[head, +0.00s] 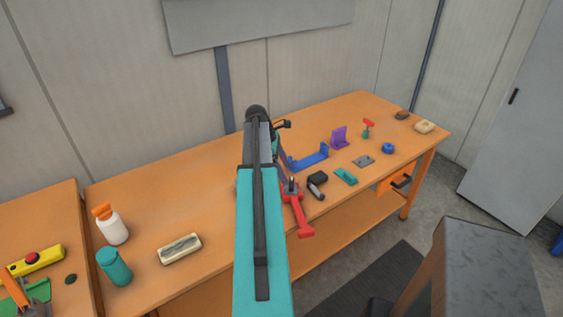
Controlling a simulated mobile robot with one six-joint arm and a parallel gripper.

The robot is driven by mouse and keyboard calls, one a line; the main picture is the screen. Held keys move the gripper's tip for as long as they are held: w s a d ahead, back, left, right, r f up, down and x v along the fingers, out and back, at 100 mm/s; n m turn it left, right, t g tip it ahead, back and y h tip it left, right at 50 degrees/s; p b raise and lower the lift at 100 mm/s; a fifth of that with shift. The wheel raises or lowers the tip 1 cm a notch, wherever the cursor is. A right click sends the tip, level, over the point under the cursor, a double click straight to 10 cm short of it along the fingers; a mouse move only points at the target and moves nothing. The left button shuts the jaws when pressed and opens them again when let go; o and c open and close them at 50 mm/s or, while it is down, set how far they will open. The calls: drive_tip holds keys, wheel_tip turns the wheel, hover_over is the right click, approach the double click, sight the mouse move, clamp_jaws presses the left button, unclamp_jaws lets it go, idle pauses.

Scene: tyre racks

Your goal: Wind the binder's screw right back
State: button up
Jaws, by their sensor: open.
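A red tool (298,212) lies at the front edge of the workbench, just right of my arm; it may be the binder, but it is small and partly covered, and I cannot make out its screw. My gripper (291,187) is open, small and partly hidden behind my teal arm. It appears at the upper end of the red tool; I cannot tell whether it touches it.
On the workbench (215,222) are a blue bracket (308,158), a black block (317,180), a purple bracket (340,138), teal piece (346,176) and white bottle (113,228). A grey-topped stand (500,265) is at front right. Dark mat (375,280) covers the floor.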

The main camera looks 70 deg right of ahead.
sight(291, 182)
drive_tip(key=shift+p+x, duration=1.05)
drive_tip(key=shift+x, duration=2.95)
drive_tip(key=c, duration=1.1)
drive_tip(key=shift+r+n+p, duration=0.15)
drive_tip(key=shift+n+p, duration=0.45)
drive_tip(key=shift+p, duration=0.15)
drive_tip(key=o, duration=1.1)
drive_tip(key=shift+h, duration=0.3)
drive_tip(key=shift+w, duration=0.1)
drive_tip(key=p+v, duration=0.4)
drive_tip(key=v, duration=0.3)
drive_tip(key=shift+r, duration=0.35)
